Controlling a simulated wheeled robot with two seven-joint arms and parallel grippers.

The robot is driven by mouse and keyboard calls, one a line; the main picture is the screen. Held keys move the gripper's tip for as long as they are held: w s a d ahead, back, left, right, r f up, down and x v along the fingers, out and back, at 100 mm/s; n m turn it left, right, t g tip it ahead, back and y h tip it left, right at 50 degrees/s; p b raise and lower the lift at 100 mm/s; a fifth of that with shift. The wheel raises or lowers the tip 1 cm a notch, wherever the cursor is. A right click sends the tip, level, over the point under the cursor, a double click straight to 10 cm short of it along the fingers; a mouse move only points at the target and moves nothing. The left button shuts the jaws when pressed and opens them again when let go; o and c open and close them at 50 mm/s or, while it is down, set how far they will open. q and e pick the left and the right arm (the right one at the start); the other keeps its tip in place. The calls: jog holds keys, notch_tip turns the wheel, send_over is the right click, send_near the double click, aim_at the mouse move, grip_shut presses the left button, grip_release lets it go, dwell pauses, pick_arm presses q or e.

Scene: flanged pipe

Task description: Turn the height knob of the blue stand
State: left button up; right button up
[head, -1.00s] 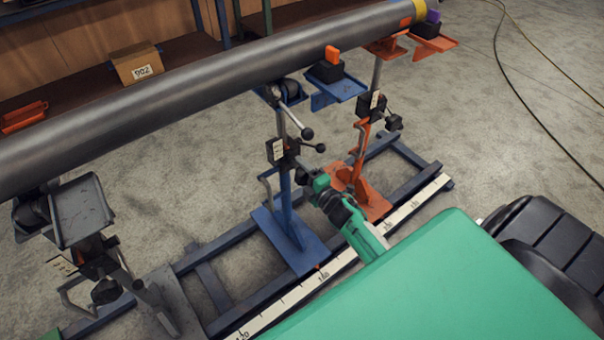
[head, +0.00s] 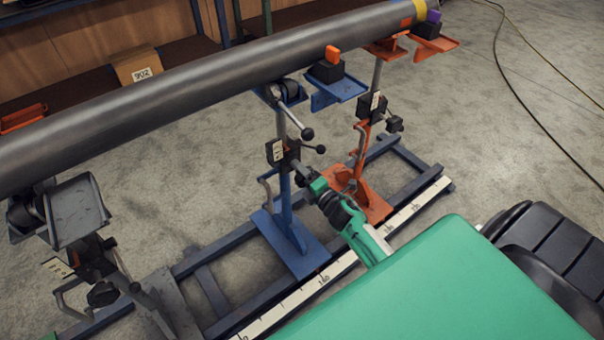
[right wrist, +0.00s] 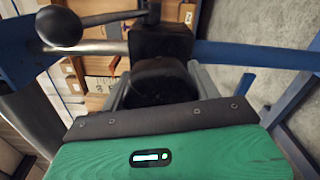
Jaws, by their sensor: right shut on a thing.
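The blue stand (head: 284,208) stands on the rail frame under the grey pipe (head: 215,85), with a dark clamp block (head: 282,152) on its post. My right gripper (head: 298,167) reaches the block from the lower right in the head view. In the right wrist view the black round height knob (right wrist: 160,80) sits between the two grey fingers of my right gripper (right wrist: 160,92), which is shut on it. In the head view the gripper mostly hides the knob. My left gripper is in neither view.
An orange stand (head: 362,165) stands close to the right of my right arm. A grey stand (head: 100,265) is at the lower left. Black ball-ended handles (head: 307,134) stick out above the gripper. A white scale (head: 300,295) runs along the front rail.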

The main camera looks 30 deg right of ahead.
jog(key=o, duration=1)
jog(key=shift+s, duration=0.1)
jog(key=s, duration=0.9)
jog(key=s+d, duration=0.1)
jog(key=s, duration=0.3)
jog(key=shift+s, duration=0.35)
